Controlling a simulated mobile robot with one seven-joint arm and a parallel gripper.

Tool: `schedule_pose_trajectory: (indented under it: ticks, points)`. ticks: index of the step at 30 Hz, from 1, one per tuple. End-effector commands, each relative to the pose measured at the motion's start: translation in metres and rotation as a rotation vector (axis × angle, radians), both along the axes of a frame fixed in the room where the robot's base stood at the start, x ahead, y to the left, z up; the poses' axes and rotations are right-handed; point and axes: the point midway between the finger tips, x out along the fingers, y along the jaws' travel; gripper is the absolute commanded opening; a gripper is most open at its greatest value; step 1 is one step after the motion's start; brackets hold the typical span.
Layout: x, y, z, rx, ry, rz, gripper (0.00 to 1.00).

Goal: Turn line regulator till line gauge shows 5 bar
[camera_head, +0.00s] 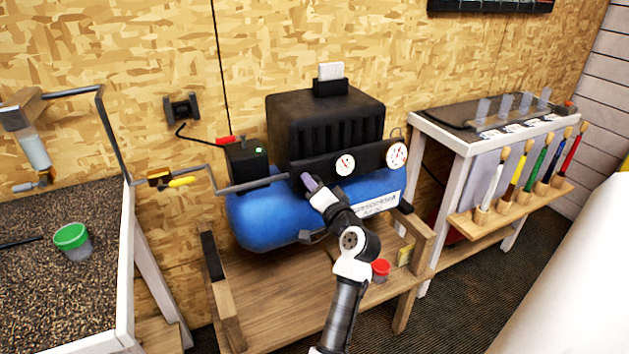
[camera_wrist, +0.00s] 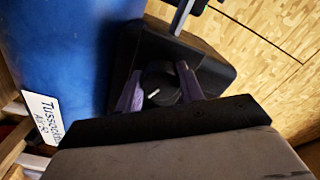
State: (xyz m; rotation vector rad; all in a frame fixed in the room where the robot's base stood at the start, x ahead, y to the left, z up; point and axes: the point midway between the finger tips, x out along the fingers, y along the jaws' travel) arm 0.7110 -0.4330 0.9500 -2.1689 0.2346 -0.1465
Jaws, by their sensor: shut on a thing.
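The line regulator is a black round knob (camera_wrist: 158,86) with a white pointer mark in the wrist view. The two purple fingers of my gripper (camera_wrist: 160,80) are on either side of it, shut on it. In the head view my gripper (camera_head: 309,184) is at the left part of the compressor's black panel (camera_head: 325,167) and hides the knob. Two white round gauges sit on this panel, a smaller one (camera_head: 345,163) in the middle and a larger one (camera_head: 397,155) at the right end. Which is the line gauge, and the readings, I cannot tell.
The blue compressor tank (camera_head: 262,217) stands on a wooden bench (camera_head: 285,290). A pipe with a yellow-handled valve (camera_head: 182,182) runs left of it. A red-lidded jar (camera_head: 381,268) is near my arm. A rack with several coloured-handled tools (camera_head: 510,200) is at right.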

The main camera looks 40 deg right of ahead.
Motion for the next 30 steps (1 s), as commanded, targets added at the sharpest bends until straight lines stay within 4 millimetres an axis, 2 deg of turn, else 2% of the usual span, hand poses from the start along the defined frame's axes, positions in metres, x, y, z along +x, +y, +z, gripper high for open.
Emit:
schedule_pose_trajectory:
  ticks: [15,30]
  points:
    - [0.0006,0.0011,0.0030,0.408,-0.098,0.001,0.15]
    - [0.0004,0.0006,0.0021,0.540,-0.133,0.000,0.15]
